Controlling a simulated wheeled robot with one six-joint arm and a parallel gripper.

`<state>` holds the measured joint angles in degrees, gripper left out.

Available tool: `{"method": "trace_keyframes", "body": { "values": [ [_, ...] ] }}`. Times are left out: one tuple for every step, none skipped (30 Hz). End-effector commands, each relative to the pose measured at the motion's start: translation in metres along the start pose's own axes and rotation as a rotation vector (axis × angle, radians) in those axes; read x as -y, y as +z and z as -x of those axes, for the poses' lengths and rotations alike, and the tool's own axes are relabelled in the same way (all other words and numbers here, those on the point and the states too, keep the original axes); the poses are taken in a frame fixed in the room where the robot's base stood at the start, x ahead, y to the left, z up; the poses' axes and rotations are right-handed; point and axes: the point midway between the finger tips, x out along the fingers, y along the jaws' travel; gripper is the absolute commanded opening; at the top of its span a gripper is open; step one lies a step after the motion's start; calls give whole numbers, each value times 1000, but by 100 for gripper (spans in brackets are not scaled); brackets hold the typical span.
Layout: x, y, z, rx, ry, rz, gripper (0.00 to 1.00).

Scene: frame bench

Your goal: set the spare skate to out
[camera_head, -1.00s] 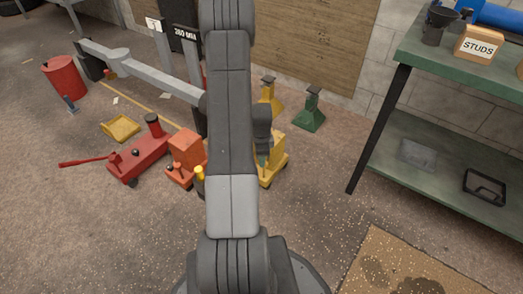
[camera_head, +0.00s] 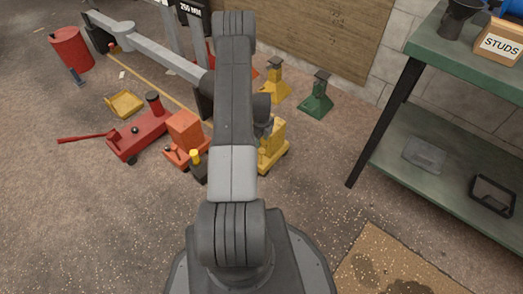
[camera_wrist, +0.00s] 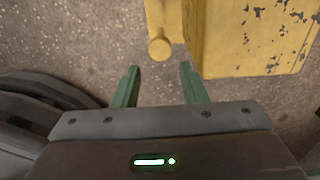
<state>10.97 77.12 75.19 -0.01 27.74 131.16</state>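A yellow wheeled unit (camera_head: 275,150) stands on the floor just right of my arm, partly hidden by it. An orange wheeled unit (camera_head: 184,130) with a yellow-topped post stands left of my arm. I cannot tell from any label which one is the spare skate. In the wrist view a chipped yellow body (camera_wrist: 250,40) fills the upper right, with a round yellow knob (camera_wrist: 160,48) on its left side. My gripper (camera_wrist: 160,69) is open, its two green fingers apart and empty. The knob lies ahead of the gap between the fingertips.
A red floor jack (camera_head: 138,134) with a long handle and a yellow tray (camera_head: 124,104) lie to the left. Yellow (camera_head: 274,84) and green (camera_head: 317,97) stands are behind. A green bench (camera_head: 460,60) with a lower shelf is at the right. Floor between is open.

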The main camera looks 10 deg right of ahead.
Motion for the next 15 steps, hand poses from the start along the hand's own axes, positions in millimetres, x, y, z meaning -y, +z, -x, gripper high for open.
{"method": "trace_keyframes", "body": {
  "values": [
    [-1,-1,-16,-2,2,0,39],
    [-1,0,-22,-1,1,1,39],
    [0,0,-30,-1,1,1,39],
    [0,0,-35,-1,0,1,39],
    [0,0,-40,0,0,1,39],
    [-1,0,-46,-1,1,1,39],
    [-1,0,-50,-1,1,1,39],
    [0,0,-54,0,0,1,39],
    [0,0,-58,0,0,1,39],
    [0,0,-61,0,0,1,39],
    [0,0,-63,0,0,1,39],
    [0,0,-66,0,0,1,39],
    [0,0,-67,0,0,1,39],
    [0,0,-68,0,0,1,39],
    [0,0,-69,0,-1,1,39]
  ]
}}
